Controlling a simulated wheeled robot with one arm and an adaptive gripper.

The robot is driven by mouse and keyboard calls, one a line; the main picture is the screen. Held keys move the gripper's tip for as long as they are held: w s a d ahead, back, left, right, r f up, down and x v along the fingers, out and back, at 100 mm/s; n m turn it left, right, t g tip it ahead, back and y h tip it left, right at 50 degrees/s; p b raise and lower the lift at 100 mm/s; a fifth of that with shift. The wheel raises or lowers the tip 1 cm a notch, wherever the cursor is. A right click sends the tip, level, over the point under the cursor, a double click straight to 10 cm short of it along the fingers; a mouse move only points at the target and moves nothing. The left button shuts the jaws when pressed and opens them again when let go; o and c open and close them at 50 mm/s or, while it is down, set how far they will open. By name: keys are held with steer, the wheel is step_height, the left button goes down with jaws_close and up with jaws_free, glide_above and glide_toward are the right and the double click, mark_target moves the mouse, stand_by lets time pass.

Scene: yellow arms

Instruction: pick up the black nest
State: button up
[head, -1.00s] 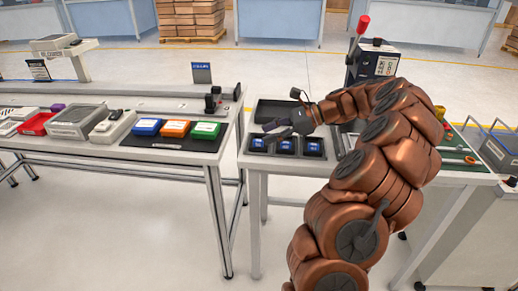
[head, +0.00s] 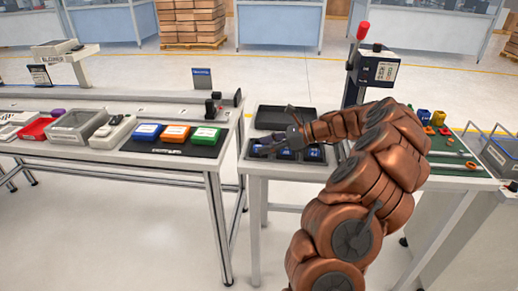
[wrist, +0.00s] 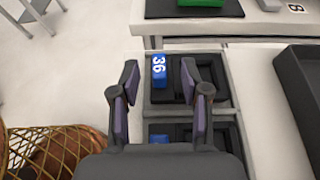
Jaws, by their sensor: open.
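A black nest (head: 313,154) with recesses holding blue blocks lies on the white table, partly hidden by my arm in the head view. In the wrist view the nest (wrist: 160,103) lies under my gripper (wrist: 160,80), with a blue block (wrist: 159,66) marked 36 in one recess and an empty recess beside it. A second blue block (wrist: 159,136) is partly hidden by the gripper body. My gripper also shows in the head view (head: 268,146). It is open, with the 36 block appearing between its fingers; contact cannot be told.
A plain black tray (head: 285,117) lies behind the nest and shows at the right in the wrist view (wrist: 298,85). The left bench (head: 100,152) carries blue, orange and green boxes, across a narrow gap.

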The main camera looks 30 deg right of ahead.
steer(key=shift+w+a+f, duration=0.15)
steer(key=shift+w+a, duration=0.05)
steer(key=shift+a, duration=0.1)
jaws_close()
